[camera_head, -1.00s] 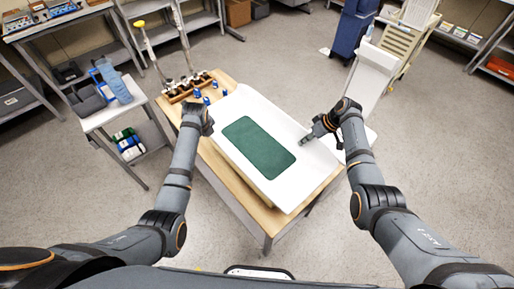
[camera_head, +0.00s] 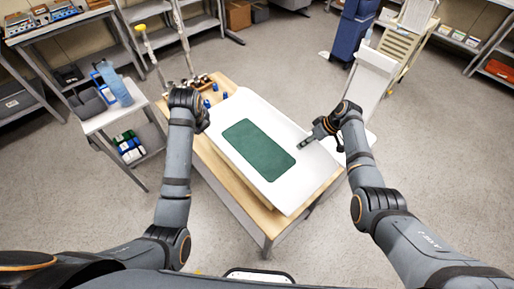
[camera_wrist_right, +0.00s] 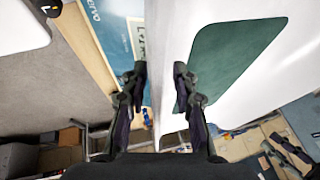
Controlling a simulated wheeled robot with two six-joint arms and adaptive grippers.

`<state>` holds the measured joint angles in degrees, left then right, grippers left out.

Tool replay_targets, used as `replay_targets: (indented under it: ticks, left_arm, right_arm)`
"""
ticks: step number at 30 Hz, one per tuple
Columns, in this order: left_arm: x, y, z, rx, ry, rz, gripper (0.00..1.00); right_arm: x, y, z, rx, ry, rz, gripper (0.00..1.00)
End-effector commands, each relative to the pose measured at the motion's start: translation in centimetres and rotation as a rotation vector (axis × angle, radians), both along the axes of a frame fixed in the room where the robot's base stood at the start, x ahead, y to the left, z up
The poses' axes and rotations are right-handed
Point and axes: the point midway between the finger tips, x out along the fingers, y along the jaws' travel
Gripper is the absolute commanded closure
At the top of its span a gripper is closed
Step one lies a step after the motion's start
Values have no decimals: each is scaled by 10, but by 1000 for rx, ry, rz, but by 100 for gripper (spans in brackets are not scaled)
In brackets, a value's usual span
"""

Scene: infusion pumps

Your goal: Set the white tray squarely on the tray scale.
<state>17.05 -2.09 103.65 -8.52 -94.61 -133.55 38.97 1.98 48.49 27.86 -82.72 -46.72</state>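The white tray (camera_head: 292,200), with a dark green rectangle (camera_head: 258,148) in its middle, lies across the wooden table (camera_head: 238,200). It also fills the right of the wrist view (camera_wrist_right: 175,30). My right gripper (camera_head: 303,146) is at the tray's right edge. In the wrist view its fingers (camera_wrist_right: 158,75) stand apart, one on each side of the tray edge; firm contact does not show. My left gripper (camera_head: 190,98) is by the tray's upper left edge; its fingers are hard to make out. I cannot pick out the tray scale; the tray may hide it.
Small blue-capped items (camera_head: 207,103) stand at the table's far end. A side cart (camera_head: 105,118) with a blue container (camera_head: 118,90) is at left. White equipment (camera_head: 372,85) stands beyond my right gripper. Open floor surrounds the table.

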Motion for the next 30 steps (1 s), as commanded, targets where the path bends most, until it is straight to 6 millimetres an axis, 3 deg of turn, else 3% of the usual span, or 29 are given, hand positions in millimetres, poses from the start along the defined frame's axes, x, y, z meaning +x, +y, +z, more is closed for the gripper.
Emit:
replay_targets:
  ticks: [10,21,25,30]
  left_arm:
    - [-4,-1,7,-1,1,0,72]
    - [-4,-1,7,-1,1,1,72]
    - [-4,-1,7,0,0,1,72]
    - [-4,-1,7,0,0,1,72]
  right_arm:
    - [0,-5,8,-1,-3,-2,72]
    - [-8,-42,83,-3,-3,-1,72]
    - [-10,-50,100,-1,-1,-1,72]
    - [-11,-53,107,-1,1,0,72]
